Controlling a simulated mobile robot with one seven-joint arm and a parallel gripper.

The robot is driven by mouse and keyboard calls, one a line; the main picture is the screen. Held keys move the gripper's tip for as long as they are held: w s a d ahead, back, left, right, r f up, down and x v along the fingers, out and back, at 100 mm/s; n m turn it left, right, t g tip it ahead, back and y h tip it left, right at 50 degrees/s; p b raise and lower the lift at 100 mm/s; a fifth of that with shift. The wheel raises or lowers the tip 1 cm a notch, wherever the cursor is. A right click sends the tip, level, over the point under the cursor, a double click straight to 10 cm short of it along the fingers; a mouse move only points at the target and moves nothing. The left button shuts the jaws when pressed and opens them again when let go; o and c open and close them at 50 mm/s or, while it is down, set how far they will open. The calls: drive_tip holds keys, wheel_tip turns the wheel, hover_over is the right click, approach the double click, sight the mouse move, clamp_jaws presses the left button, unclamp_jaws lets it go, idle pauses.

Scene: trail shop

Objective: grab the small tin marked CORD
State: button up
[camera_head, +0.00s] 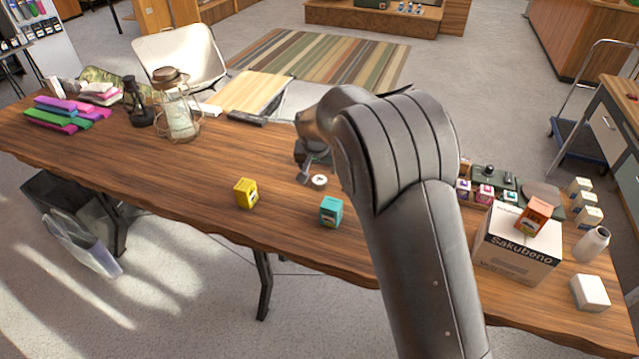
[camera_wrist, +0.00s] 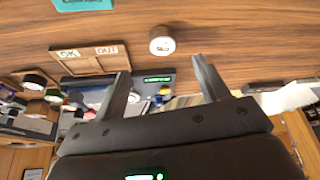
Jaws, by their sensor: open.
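A small round tin (camera_head: 319,181) with a pale lid stands on the wooden table (camera_head: 150,160), close to my gripper in the head view. It also shows in the wrist view (camera_wrist: 162,40), just beyond the fingertips and roughly centred between them. Its lid has a dark mark too small to read, so I cannot confirm CORD. My gripper (camera_wrist: 158,67) is open, with nothing between its fingers. In the head view my arm hides much of it. More round tins, such as one with a dark lid (camera_wrist: 35,80), show at the left of the wrist view; their labels are unreadable.
A yellow box (camera_head: 246,194) and a teal box (camera_head: 331,212) stand near the front edge. A lantern (camera_head: 180,115) stands to the left. A white carton (camera_head: 515,250) bears an orange box (camera_head: 535,215) at right. A tray marked OK and OUT (camera_wrist: 90,65) lies beside the tin.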

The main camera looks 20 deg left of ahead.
hover_over(319, 182)
drive_tip(key=s, duration=0.3)
drive_tip(key=f, duration=0.5)
drive_tip(key=shift+w+d, duration=0.25)
drive_tip(key=shift+d, duration=0.05)
drive_tip(key=shift+w+x, duration=0.1)
drive_tip(key=shift+x, duration=1.3)
drive_tip(key=shift+w+x, duration=0.15)
drive_tip(key=shift+x, duration=1.3)
drive_tip(key=shift+r, duration=0.15)
drive_tip(key=c, duration=1.1)
